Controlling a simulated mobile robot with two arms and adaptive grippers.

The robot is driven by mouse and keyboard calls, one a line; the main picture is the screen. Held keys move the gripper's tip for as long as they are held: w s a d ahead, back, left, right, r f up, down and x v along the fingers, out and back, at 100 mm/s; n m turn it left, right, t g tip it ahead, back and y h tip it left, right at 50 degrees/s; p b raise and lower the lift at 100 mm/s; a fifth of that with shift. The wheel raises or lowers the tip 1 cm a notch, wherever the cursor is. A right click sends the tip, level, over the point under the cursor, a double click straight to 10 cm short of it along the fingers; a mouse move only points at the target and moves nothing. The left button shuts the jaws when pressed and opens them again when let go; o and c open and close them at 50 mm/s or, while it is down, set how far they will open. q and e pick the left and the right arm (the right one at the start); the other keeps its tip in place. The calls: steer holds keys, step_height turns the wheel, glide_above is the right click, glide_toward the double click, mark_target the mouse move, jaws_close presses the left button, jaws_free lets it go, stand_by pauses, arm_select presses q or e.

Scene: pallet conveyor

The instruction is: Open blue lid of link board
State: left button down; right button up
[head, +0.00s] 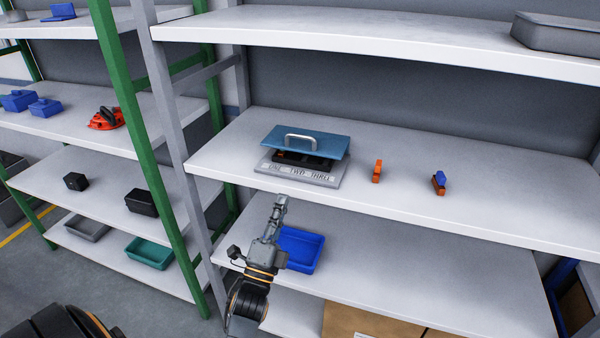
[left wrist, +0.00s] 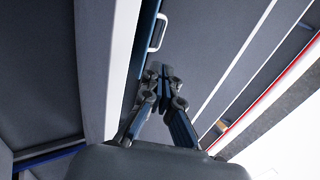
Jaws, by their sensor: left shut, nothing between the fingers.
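The link board (head: 308,176) is a grey box marked ONE, TWO, THREE on the middle shelf. Its blue lid (head: 322,145) is tilted partly up, with dark slots showing beneath, and carries a pale handle (head: 301,136). The blue lid edge (left wrist: 149,45) and handle (left wrist: 158,32) also show in the left wrist view. My left gripper (head: 281,201) is shut and empty, in front of and below the board, apart from it in the head view. Its fingertips (left wrist: 160,70) are together in the left wrist view. My right gripper is not in view.
An orange piece (head: 377,171) and a blue-and-orange piece (head: 439,183) stand on the shelf (head: 490,205) right of the board. A blue bin (head: 301,250) sits on the shelf below. A green post (head: 150,150) stands at left. The shelf's right part is clear.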

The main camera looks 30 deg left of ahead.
arm_select(q)
steer(key=p, duration=0.4)
glide_toward(306, 142)
steer(key=r, duration=0.2)
steer(key=w+r, duration=0.1)
steer(key=r, duration=0.3)
steer(key=shift+w+a+r, duration=0.15)
steer(key=shift+w+a, duration=0.05)
steer(key=shift+w, duration=0.15)
steer(key=shift+w+r, duration=0.2)
steer(key=shift+w, duration=0.2)
